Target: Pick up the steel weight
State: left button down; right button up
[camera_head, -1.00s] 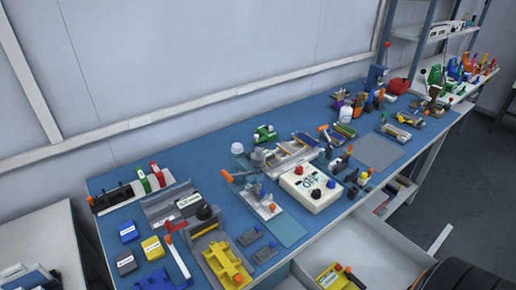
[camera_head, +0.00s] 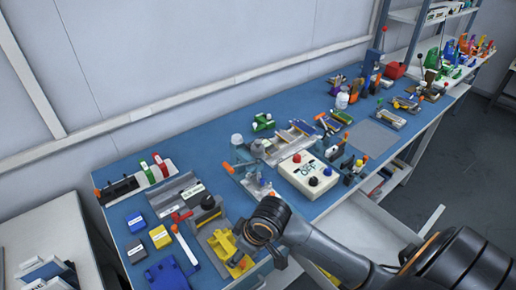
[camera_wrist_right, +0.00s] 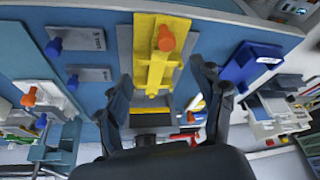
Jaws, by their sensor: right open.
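I cannot tell for sure which piece is the steel weight. Two flat grey plates with blue knobs, one (camera_wrist_right: 85,40) and another (camera_wrist_right: 90,73), lie on the blue bench at the left in the right wrist view. My arm hides them in the head view. A yellow fixture (camera_wrist_right: 163,55) with an orange knob lies ahead of my right gripper; it also shows in the head view (camera_head: 222,243). My right gripper (camera_wrist_right: 162,82) is open, its fingers spread to either side of the fixture's near end, nothing visibly held. In the head view the right gripper (camera_head: 245,252) is over the bench's front edge. My left gripper is out of view.
A blue holder (camera_head: 172,274) stands left of the fixture. A white box (camera_head: 307,173) with coloured knobs sits mid-bench. A black knob (camera_head: 208,202) stands behind the fixture. A bare grey mat (camera_head: 373,138) lies farther right. An open drawer (camera_head: 350,228) juts out below.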

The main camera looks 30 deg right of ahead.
jog(key=w+d+r, duration=0.3)
jog(key=w, duration=0.3)
jog(key=m, duration=0.1)
send_near(260, 142)
jog(key=shift+m, duration=0.3)
jog(key=p+x, duration=0.1)
jog(key=x, duration=0.5)
jog(key=shift+w+a+f+p, duration=0.2)
jog(key=shift+w+p, duration=0.1)
jog(key=shift+p, duration=0.1)
jog(key=p+x, duration=0.2)
jog(key=x, duration=0.2)
jog(key=shift+s+d+f, duration=0.1)
jog(key=shift+f, duration=0.05)
jog(key=shift+w+f, duration=0.25)
jog(key=shift+f, duration=0.3)
jog(key=shift+s, duration=0.1)
jog(key=c, duration=1.3)
jog(key=shift+r, duration=0.1)
grip_shut()
